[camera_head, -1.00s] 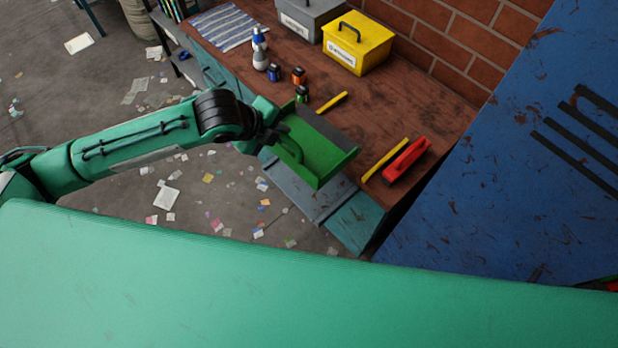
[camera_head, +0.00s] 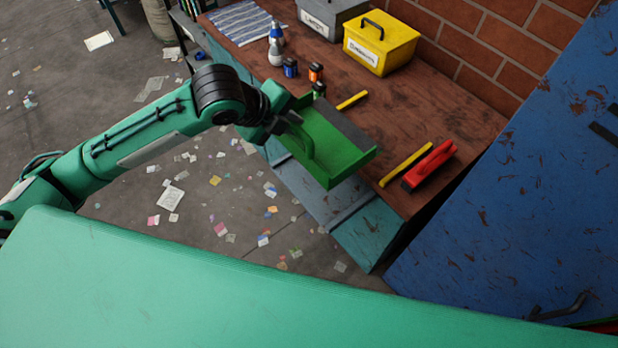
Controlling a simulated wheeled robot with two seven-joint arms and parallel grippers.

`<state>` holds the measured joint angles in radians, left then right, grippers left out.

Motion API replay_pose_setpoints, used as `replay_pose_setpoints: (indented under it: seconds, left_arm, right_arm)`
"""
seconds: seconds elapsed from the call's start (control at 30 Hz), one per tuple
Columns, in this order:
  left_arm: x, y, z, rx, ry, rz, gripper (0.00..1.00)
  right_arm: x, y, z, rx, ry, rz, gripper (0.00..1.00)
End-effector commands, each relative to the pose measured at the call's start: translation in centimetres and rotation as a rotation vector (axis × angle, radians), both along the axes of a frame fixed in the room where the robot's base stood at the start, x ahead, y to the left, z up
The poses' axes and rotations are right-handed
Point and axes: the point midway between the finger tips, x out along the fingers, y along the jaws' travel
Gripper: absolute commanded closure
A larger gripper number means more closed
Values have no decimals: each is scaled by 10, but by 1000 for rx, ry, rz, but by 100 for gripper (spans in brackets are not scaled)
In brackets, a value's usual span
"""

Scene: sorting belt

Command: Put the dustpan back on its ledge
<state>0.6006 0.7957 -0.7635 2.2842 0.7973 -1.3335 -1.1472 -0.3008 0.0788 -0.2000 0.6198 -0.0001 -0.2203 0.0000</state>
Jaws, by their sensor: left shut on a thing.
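The green dustpan (camera_head: 338,152) has a dark grey strip along its far side. It is in my left gripper (camera_head: 284,124), which is shut on its handle. The dustpan is over the front edge of the brown bench top (camera_head: 440,103), between two yellow strips: one beyond it (camera_head: 352,100) and one to its right (camera_head: 405,164). I cannot tell whether it touches the bench. No separate ledge can be made out; the pan hides the bench area under it. My right gripper is not in view.
A red tool (camera_head: 430,166) lies right of the nearer yellow strip. Small jars (camera_head: 290,68), a spray bottle (camera_head: 275,47), a yellow box (camera_head: 381,46) and a grey box (camera_head: 330,14) stand further back. A blue scuffed panel (camera_head: 510,190) blocks the right. Paper scraps litter the floor.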

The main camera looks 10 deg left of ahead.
Motion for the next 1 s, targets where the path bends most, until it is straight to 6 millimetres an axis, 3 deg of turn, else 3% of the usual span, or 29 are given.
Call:
replay_pose_setpoints:
  seconds: [0.3, 0.5, 0.77, 1.0]
  left_arm:
    - [-2, 0, -83, 0, 8, 3, 100]
    - [-1, 0, -127, 1, 4, 1, 100]
    - [-1, 0, -147, 1, 2, 1, 100]
    - [-1, 0, -181, 0, 4, 1, 100]
  right_arm:
    - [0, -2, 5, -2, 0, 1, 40]
    - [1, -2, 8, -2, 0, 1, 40]
    - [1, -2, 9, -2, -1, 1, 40]
    - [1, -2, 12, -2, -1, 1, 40]
